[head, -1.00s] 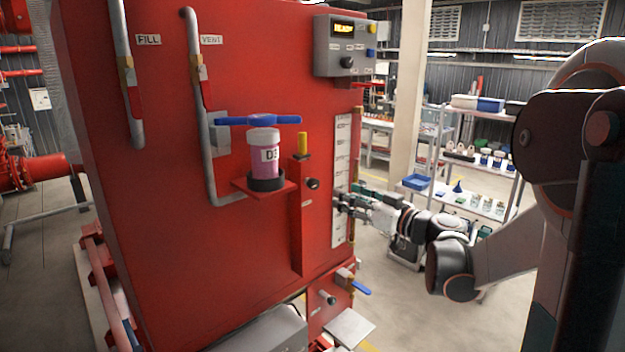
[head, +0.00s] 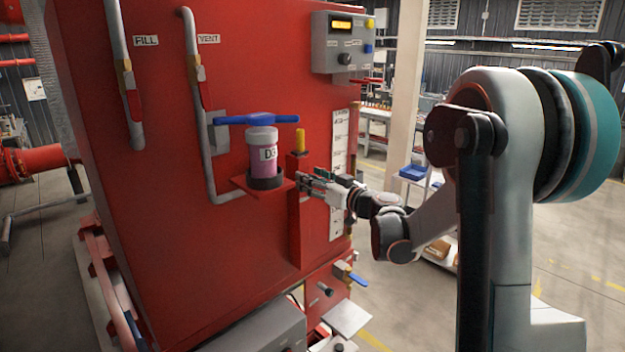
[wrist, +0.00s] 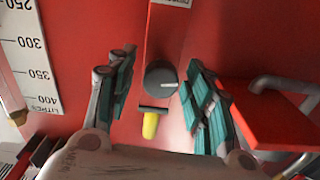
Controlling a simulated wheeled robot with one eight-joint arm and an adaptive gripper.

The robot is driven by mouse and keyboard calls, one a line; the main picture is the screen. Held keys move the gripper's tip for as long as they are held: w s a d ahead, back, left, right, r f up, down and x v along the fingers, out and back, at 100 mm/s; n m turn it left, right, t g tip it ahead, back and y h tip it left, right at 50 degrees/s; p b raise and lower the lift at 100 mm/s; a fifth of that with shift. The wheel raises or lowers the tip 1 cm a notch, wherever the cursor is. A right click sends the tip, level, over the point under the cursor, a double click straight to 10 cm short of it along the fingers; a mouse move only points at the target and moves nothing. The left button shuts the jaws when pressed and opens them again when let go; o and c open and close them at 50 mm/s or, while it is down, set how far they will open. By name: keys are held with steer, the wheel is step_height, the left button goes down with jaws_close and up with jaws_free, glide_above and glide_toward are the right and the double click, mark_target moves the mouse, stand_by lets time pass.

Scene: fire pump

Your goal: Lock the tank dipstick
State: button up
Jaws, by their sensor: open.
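My gripper (head: 308,183) is at the tube's upper part, just below the yellow handle, and hides the knob in the head view. In the wrist view my gripper (wrist: 158,70) is open, one finger on each side of the knob.
A level scale (head: 338,165) is on the right. A blue-handled valve (head: 349,274) sits below.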

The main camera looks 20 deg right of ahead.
steer(key=c, duration=1)
steer(key=shift+c, duration=0.2)
steer(key=shift+m+b, duration=0.3)
steer(key=shift+b, duration=0.05)
steer(key=m+b, duration=0.3)
steer(key=shift+d+f+m, duration=0.1)
steer(key=shift+f+m, duration=0.05)
steer(key=shift+m, duration=0.15)
steer(key=m+b, duration=0.4)
steer(key=m, duration=0.1)
steer(key=m+b, duration=0.2)
steer(key=m, duration=0.3)
steer(key=shift+d+m, duration=0.1)
steer(key=shift+m, duration=0.3)
steer(key=shift+m+b, duration=1.15)
steer(key=shift+m, duration=1.35)
